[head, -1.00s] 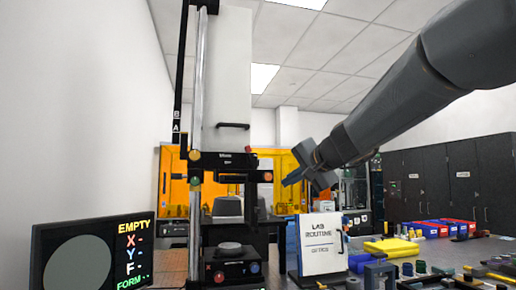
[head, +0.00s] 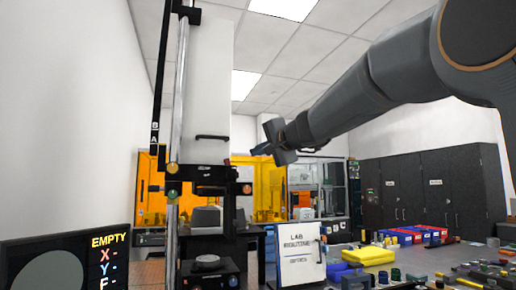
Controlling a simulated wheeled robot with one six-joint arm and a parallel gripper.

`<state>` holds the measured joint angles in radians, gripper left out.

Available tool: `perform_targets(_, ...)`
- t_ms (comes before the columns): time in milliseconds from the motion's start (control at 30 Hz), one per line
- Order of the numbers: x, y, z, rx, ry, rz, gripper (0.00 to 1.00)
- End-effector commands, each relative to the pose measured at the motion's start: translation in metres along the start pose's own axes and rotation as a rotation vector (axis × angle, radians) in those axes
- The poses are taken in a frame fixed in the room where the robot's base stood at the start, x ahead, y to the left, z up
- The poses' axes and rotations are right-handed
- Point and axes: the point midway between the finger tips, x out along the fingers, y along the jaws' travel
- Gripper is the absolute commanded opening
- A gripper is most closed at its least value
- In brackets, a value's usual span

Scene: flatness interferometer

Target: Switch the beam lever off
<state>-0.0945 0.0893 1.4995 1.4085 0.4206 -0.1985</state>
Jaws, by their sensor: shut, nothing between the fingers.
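The interferometer (head: 208,80) is a tall white housing on a column, with a black head unit (head: 207,178) and a lower stage (head: 207,264) in the head view. A slim black bar (head: 163,75) runs down left of the bright metal post (head: 180,100), with "B" and "A" marks at its lower end. I cannot tell for certain which part is the beam lever. My gripper (head: 257,150) is shut and empty, pointing left, in the picture just right of the housing and above the head unit. It appears apart from the instrument.
A monitor (head: 66,243) reading "EMPTY" stands at lower left. A white lab routine board (head: 301,255) stands right of the stage. Yellow, blue and red containers and small parts crowd the bench at right. Dark cabinets (head: 425,192) stand behind. The air around my gripper looks clear.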

Motion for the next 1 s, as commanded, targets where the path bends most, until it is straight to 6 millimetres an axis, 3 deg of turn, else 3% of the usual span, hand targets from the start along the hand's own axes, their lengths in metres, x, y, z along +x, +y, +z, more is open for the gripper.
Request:
perform_targets(367, 0.066, -0.001, 0.001, 0.002, -0.002, 0.002, 0.0)
perform_targets(600, 0.071, -0.001, 0.032, 0.001, -0.002, 0.0, 0.0)
perform_targets(1000, 0.073, 0.0, 0.039, 0.0, 0.0, 0.001, 0.0)
